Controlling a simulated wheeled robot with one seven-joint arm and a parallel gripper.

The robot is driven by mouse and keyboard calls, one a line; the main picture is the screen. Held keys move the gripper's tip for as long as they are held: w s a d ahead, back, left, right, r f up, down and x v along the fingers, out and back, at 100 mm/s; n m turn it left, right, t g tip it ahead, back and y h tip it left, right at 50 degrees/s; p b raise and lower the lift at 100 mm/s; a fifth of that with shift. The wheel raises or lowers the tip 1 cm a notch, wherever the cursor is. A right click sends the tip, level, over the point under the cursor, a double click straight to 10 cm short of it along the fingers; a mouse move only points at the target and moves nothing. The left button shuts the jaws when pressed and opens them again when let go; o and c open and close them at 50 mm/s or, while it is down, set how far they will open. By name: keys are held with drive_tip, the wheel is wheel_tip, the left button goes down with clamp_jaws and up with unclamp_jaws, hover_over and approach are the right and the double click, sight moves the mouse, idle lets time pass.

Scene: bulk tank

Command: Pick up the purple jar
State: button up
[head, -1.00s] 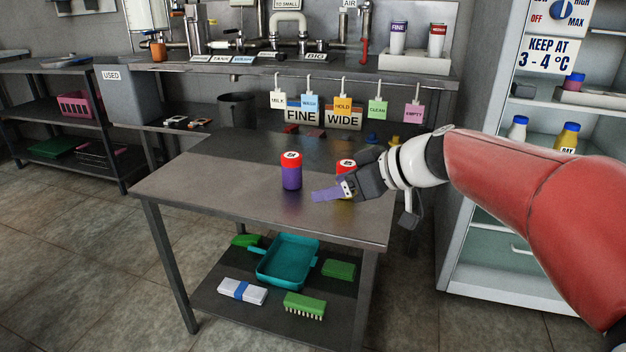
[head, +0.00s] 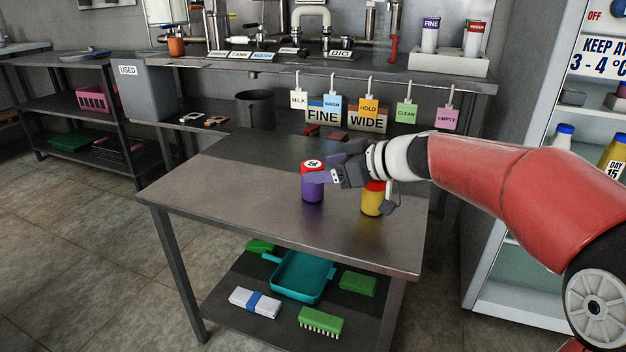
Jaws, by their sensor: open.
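The purple jar (head: 312,190) has a red lid with a white label on top. It stands upright on the dark metal table (head: 250,220). My gripper (head: 318,175) is open at the jar's upper part, its fingers pointing left. One finger overlaps the jar just below the lid. I cannot tell whether it touches. A yellow jar (head: 371,203) with a red lid stands to the right, under my wrist, its top partly hidden.
A lower shelf holds a teal dustpan (head: 300,277), green brushes (head: 321,321) and a white-and-blue block (head: 255,302). Hanging tags (head: 368,108) line the back bench. An open fridge (head: 525,280) stands at right. The table's left half is clear.

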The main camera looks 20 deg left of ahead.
drive_tip(key=shift+x, duration=1.05)
drive_tip(key=shift+d, duration=0.1)
drive_tip(key=c, duration=1.1)
drive_tip(key=shift+r, duration=0.15)
wheel_tip(320, 180, up, 28)
drive_tip(key=p, duration=0.7)
